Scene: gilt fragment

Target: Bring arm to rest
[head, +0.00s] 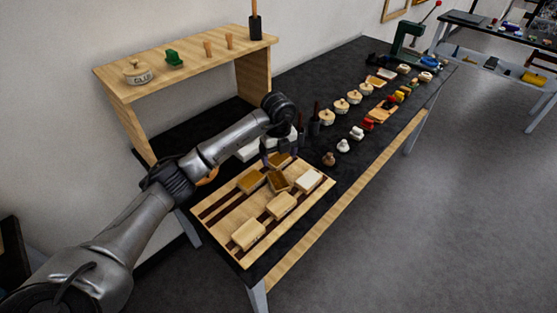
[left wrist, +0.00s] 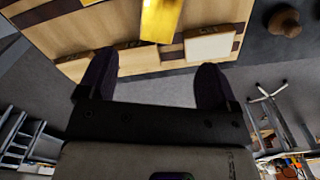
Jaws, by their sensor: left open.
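My left arm comes in from the left in the head view and reaches over the wooden board (head: 223,231). My left gripper (head: 283,150) hangs above the far part of the board, near the small wooden trays. In the left wrist view my left gripper (left wrist: 154,84) is open, with nothing between its fingers. A golden-yellow block or tray (left wrist: 161,18) and a white-topped tray (left wrist: 209,46) lie beyond the fingertips, apart from them. My right gripper shows in neither view.
A wooden shelf (head: 255,75) with a lidded pot (head: 138,73) stands behind the arm. Two dark upright tools (head: 315,120) stand near the gripper. Several pots, knobs and colored pieces line the black bench to the right. Open grey floor (head: 440,220) lies in front.

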